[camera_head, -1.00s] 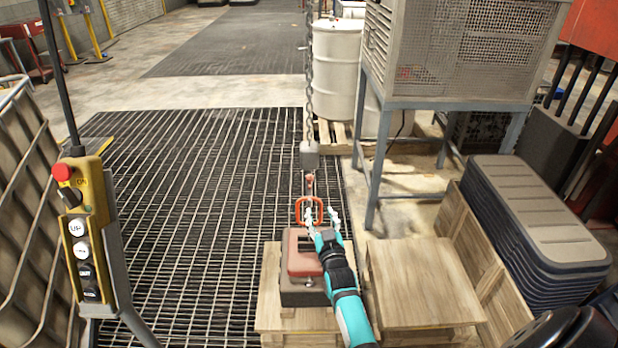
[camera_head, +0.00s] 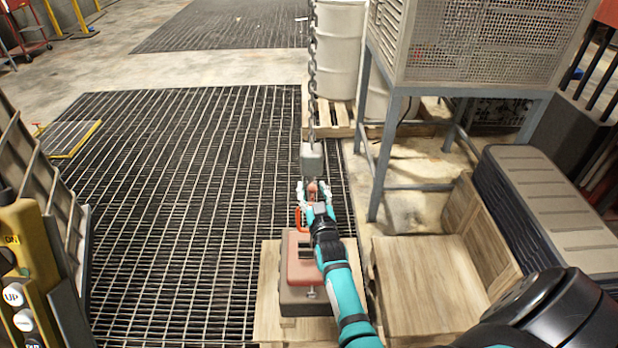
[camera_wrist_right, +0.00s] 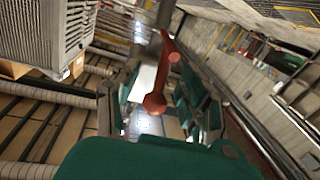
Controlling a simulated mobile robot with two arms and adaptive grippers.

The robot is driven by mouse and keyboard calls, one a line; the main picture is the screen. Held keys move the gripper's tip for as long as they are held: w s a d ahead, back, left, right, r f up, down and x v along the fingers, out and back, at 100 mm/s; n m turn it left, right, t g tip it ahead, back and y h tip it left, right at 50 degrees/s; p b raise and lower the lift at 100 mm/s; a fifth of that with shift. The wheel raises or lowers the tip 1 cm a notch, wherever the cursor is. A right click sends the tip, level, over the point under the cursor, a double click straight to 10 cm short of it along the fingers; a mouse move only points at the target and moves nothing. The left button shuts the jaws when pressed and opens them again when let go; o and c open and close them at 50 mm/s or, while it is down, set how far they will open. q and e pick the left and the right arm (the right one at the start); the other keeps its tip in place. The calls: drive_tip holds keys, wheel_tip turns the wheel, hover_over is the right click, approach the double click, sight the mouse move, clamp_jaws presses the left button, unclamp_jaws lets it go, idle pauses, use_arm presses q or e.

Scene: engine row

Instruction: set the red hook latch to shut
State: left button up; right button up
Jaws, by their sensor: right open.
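The red hook latch (camera_head: 312,187) is small and hangs under the grey block (camera_head: 312,158) at the end of a chain. In the right wrist view the latch (camera_wrist_right: 156,99) is a slim red bar with rounded ends, standing between my fingers. My right gripper (camera_head: 314,190) is open, with one finger on each side of the latch. Whether a finger touches it I cannot tell. The hook is mostly hidden by the gripper. My left gripper is not in view.
An orange ring (camera_head: 299,220) stands on the red-topped block (camera_head: 296,265) below the hook, on a wooden pallet. A yellow pendant control (camera_head: 22,270) is at the left. A metal cage on legs (camera_head: 480,40) stands at the right. Open floor grating (camera_head: 190,200) lies left.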

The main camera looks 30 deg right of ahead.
drive_tip(key=shift+w+d, duration=0.15)
drive_tip(key=shift+w, duration=0.2)
drive_tip(key=shift+s+r, duration=0.2)
drive_tip(key=shift+s, duration=0.1)
drive_tip(key=shift+s+a+r, duration=0.1)
drive_tip(key=shift+a, duration=0.15)
drive_tip(key=shift+c, duration=3.6)
drive_tip(key=shift+d+f, duration=0.1)
drive_tip(key=shift+f, duration=0.1)
clamp_jaws()
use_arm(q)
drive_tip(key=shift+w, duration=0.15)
